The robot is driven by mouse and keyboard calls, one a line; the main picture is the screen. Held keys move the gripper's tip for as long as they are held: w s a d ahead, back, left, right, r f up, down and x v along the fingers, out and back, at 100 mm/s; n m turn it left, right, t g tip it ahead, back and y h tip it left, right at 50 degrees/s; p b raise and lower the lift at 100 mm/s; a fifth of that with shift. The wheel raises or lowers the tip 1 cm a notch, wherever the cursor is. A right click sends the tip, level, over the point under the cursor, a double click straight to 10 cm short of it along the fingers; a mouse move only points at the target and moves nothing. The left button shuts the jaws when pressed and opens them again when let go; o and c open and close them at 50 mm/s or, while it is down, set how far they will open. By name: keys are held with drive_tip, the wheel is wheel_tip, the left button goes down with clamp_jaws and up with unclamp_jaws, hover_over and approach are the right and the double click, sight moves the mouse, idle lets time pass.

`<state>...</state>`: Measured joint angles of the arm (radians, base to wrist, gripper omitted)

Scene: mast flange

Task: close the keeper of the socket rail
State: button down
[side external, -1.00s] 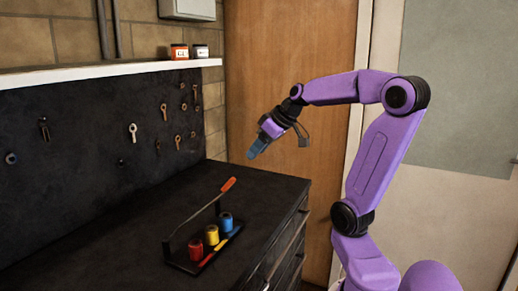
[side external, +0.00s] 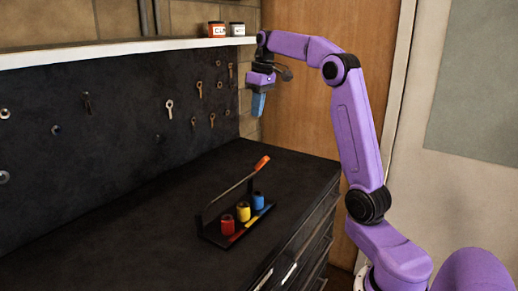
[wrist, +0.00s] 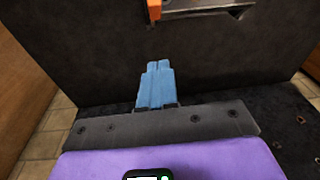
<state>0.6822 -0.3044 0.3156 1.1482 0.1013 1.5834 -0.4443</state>
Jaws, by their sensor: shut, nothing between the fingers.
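The socket rail (side external: 225,243) is a dark tray on the bench holding a red socket (side external: 228,226), a yellow socket (side external: 243,212) and a blue socket (side external: 258,201). The keeper (side external: 232,188) is a thin bar slanting up from the rail's left end, raised above the sockets. Its orange handle (side external: 262,163) is at the upper right end and shows at the top edge of the wrist view (wrist: 154,10). My gripper (side external: 258,106) points down, above and beyond the handle, apart from it. Its blue fingers (wrist: 158,66) are together and empty.
The dark bench top (side external: 120,240) is clear around the rail. A dark pegboard (side external: 100,150) with hanging tools stands behind, under a white shelf (side external: 120,52) holding two jars. A wooden door (side external: 300,110) is behind my arm.

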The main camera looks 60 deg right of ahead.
drive_tip(key=shift+w+a+f+m+g+h, duration=0.15)
drive_tip(key=shift+w+f+m+g+h, duration=0.05)
drive_tip(key=shift+w+g, duration=0.55)
drive_tip(key=shift+w+a+f+m+g+h, duration=0.1)
drive_tip(key=shift+w+f+m+g+h, duration=0.1)
drive_tip(key=shift+w+g, duration=0.5)
drive_tip(key=shift+t, duration=0.25)
drive_tip(key=shift+s+f, duration=0.65)
drive_tip(key=shift+f, duration=1.4)
drive_tip(key=shift+s+f, duration=0.6)
drive_tip(key=shift+f, duration=1.5)
drive_tip(key=shift+s+f, duration=0.65)
drive_tip(key=shift+f, duration=1.4)
